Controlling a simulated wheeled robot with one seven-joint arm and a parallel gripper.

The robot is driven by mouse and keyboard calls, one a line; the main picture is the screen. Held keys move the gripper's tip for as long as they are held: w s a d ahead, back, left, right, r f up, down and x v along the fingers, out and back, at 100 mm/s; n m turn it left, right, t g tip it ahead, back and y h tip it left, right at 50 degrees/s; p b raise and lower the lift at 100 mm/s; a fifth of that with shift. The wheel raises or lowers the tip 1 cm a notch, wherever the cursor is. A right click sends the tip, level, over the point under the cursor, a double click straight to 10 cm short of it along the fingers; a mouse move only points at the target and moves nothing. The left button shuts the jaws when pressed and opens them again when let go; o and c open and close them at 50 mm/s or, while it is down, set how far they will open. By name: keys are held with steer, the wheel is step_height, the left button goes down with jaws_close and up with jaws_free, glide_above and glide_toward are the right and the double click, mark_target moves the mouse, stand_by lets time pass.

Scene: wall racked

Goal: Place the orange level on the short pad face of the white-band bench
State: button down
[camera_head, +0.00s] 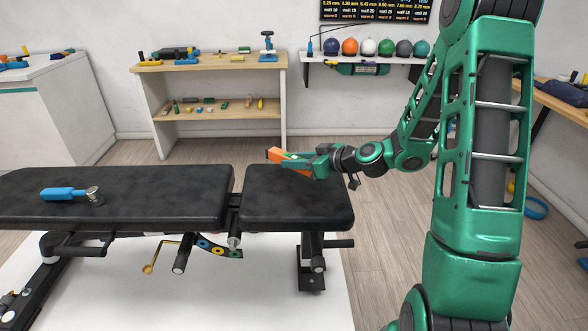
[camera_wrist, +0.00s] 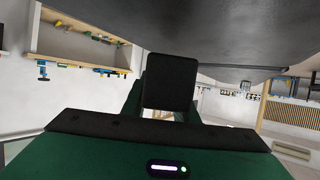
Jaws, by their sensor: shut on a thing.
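The orange level (camera_head: 292,167) is held just over or on the short pad (camera_head: 295,205) of the black bench, near its back edge; I cannot tell whether it touches. My gripper (camera_head: 297,160) is shut on it, reaching in from the right. The long pad (camera_head: 120,195) lies to the left across a narrow gap. No white band shows clearly on the bench. In the wrist view a dark pad surface (camera_wrist: 210,35) fills the top, close by; the level cannot be made out there.
A wooden shelf unit (camera_head: 210,115) with tools stands behind. A wall rack (camera_head: 365,58) holds several coloured balls. The front half of the short pad is bare. Floor between bench and shelf is clear.

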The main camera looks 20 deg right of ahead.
mark_target(297, 197)
steer(key=s+a+r+n+g+y, duration=0.3)
steer(key=s+r+n+g+y, duration=0.1)
steer(key=s+n+g+y, duration=0.35)
steer(key=shift+t+h, duration=0.25)
steer(key=shift+h, duration=0.7)
steer(key=shift+s+d+f, duration=0.1)
steer(key=shift+s+f, duration=0.15)
steer(key=shift+f, duration=0.9)
steer(key=shift+s+f, duration=0.25)
steer(key=shift+f, duration=0.95)
steer(key=shift+s+d+f, duration=0.1)
steer(key=shift+s+f, duration=0.15)
steer(key=shift+f, duration=0.9)
steer(key=shift+f, duration=0.35)
steer(key=c, duration=1.3)
jaws_free()
steer(key=shift+c, duration=0.2)
